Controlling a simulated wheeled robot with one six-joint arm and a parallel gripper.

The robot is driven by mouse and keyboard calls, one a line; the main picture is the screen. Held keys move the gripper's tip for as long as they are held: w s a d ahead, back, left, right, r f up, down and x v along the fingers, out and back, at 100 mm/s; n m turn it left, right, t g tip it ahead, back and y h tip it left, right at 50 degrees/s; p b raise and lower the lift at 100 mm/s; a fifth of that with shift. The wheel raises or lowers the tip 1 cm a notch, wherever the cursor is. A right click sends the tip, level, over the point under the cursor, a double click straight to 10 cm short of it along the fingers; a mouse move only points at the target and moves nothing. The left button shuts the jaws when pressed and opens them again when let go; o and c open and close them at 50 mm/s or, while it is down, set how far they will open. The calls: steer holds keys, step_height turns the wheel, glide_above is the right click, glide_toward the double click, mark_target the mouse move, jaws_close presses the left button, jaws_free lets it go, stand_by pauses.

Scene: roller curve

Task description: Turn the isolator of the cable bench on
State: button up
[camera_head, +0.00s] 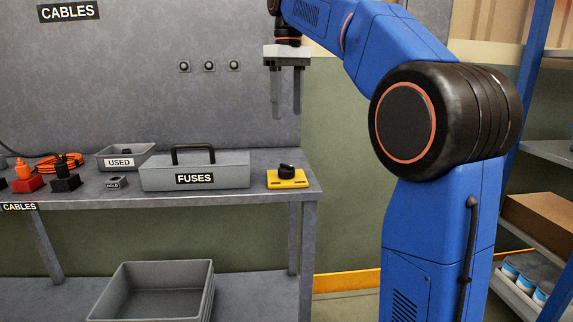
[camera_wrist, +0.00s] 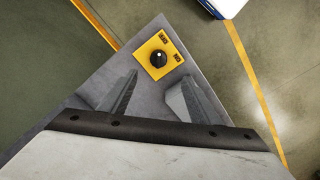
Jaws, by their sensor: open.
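The isolator (camera_head: 287,178) is a yellow box with a black rotary knob on top, at the right end of the grey cable bench (camera_head: 262,192). In the wrist view the yellow isolator (camera_wrist: 154,64) lies near the bench corner, with two markings on its face; one seems to read ON, but the knob's pointing direction is unclear. My gripper (camera_head: 287,112) hangs fingers down above the isolator, open and empty, well clear of it. In the wrist view the two fingers (camera_wrist: 150,98) are spread apart, with the knob beyond their tips.
A grey FUSES box (camera_head: 225,172) with a black handle stands left of the isolator. A USED tray (camera_head: 125,150), a small HOLD block (camera_head: 116,183) and red and black connectors lie further left. A grey crate (camera_head: 150,285) sits below. Shelving stands at right.

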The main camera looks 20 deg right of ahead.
mark_target(286, 165)
steer(key=f, duration=1.1)
steer(key=w+f, duration=0.1)
steer(key=f, duration=0.4)
steer(key=shift+f, duration=0.4)
steer(key=c, duration=1.1)
